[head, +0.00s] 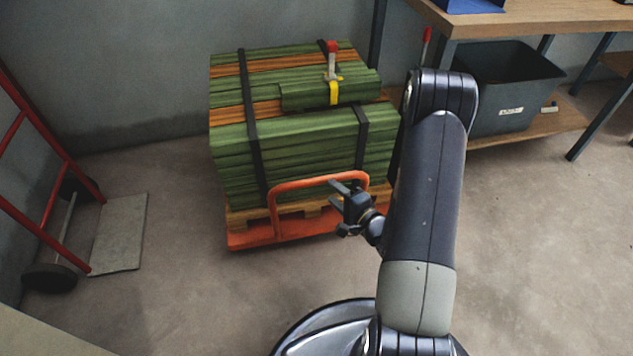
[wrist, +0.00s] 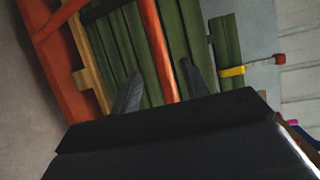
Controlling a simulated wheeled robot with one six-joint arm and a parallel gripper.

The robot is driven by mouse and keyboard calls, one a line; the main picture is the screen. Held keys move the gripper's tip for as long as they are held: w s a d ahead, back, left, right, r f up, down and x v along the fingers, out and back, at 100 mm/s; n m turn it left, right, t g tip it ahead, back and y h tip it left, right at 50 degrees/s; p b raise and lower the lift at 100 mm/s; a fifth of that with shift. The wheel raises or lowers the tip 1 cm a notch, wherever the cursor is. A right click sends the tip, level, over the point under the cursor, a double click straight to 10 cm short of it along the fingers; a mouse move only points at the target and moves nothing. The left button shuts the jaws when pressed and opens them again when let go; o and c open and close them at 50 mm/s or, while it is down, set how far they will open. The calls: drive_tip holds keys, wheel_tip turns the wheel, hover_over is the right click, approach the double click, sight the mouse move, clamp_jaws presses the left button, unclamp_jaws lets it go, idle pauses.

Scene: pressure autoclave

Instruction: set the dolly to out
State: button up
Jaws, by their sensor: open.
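The dolly (head: 250,239) is a low orange cart with an upright orange loop handle (head: 318,181). It carries a pallet stacked with green and brown boards (head: 290,140), held by black straps. My gripper (head: 337,193) is at the right side of the handle, close to it. In the wrist view my gripper (wrist: 158,85) has its two dark fingers apart, with an orange handle bar (wrist: 155,50) running between them. I cannot tell whether either finger touches the bar. The dolly's wheels are hidden.
A red hand truck (head: 50,190) stands at the left by the wall. A workbench (head: 530,20) with a dark bin (head: 500,90) on its lower shelf is at the right. A red-handled clamp (head: 332,65) sits on the boards. Floor in front of the dolly is clear left of my arm.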

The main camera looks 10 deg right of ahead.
sight(322, 183)
drive_tip(key=b+x, duration=0.1)
drive_tip(key=x, duration=0.6)
drive_tip(key=shift+w+a+f, duration=0.1)
drive_tip(key=shift+w, duration=0.1)
clamp_jaws()
idle(0.4)
